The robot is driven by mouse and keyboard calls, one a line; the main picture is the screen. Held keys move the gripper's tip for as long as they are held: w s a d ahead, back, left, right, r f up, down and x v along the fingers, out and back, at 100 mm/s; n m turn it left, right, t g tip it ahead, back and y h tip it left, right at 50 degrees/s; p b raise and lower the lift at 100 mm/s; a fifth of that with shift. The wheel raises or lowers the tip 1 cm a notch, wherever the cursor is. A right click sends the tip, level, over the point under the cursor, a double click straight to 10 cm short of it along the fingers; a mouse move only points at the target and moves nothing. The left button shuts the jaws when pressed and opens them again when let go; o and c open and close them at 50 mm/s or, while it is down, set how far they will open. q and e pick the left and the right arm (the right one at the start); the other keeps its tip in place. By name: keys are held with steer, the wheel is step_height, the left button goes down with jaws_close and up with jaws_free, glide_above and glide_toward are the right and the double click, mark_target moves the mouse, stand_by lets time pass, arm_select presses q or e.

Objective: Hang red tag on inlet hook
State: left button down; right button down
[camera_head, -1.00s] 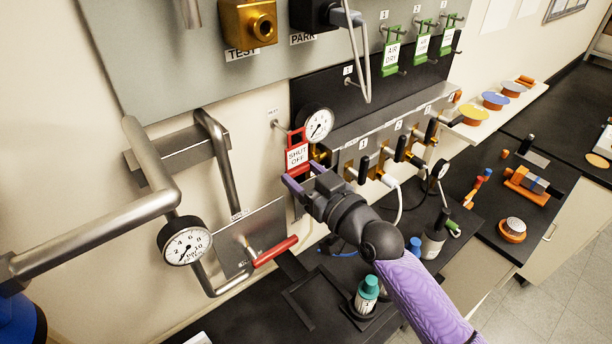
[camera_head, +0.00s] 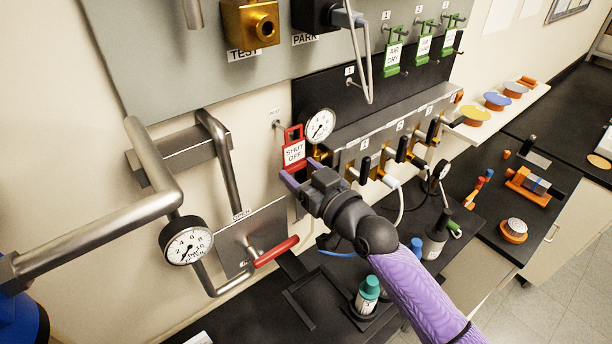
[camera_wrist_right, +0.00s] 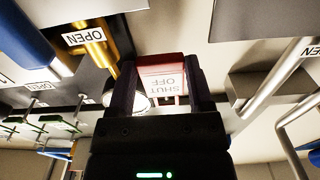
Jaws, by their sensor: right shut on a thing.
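The red tag (camera_head: 294,153), with a white face reading "SHUT OFF", is upright in my right gripper (camera_head: 301,171), in front of the wall. The purple fingers are shut on its lower part. A small metal hook (camera_head: 277,124) sticks out of the wall just left of the tag's top loop, under a label too small to read. Whether loop and hook touch cannot be told. In the right wrist view the tag (camera_wrist_right: 168,84) sits between the dark fingers of the right gripper (camera_wrist_right: 162,88), its text upside down; the hook is not clear there. My left gripper is out of view.
A gauge (camera_head: 319,125) sits close right of the tag, beside a manifold with several black-handled valves (camera_head: 388,150). Below are a red lever (camera_head: 276,251) and another gauge (camera_head: 186,241). Green tags (camera_head: 393,58) hang on hooks at upper right. Bare wall lies left of the hook.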

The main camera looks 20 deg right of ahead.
steer(key=shift+b+x, duration=0.4)
steer(key=shift+x, duration=1)
steer(key=shift+f, duration=0.15)
steer(key=shift+f+b, duration=0.35)
steer(key=shift+f, duration=0.05)
jaws_free()
steer(key=shift+a, duration=0.1)
steer(key=shift+c, duration=0.3)
steer(key=shift+o, duration=0.3)
